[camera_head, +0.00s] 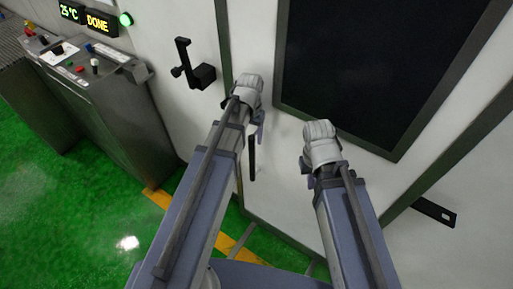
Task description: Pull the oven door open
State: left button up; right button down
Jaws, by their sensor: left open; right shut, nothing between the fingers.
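The oven door (268,190) is a large white panel with a dark window (385,65). It appears closed against its frame. A thin dark upright bar (252,158), possibly the door handle, shows on its lower left part, just right of my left forearm. My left gripper (260,133) is open, close to the top of this bar; its wrist and arm hide most of it, and I cannot tell if it touches the bar. My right gripper (305,163) is shut and empty in front of the door below the window, mostly hidden by its own wrist.
A black latch (197,70) sticks out from the white wall left of the door. A grey control console (110,95) with knobs stands at left, below a lit "DONE" display (98,24). A black bracket (433,211) is at right. Green floor (95,215) is open at lower left.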

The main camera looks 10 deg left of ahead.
aim_at(252, 149)
pick_arm(q)
jog(key=shift+f+b, duration=3.85)
jog(key=shift+f, duration=0.05)
jog(key=shift+c, duration=0.4)
grip_shut()
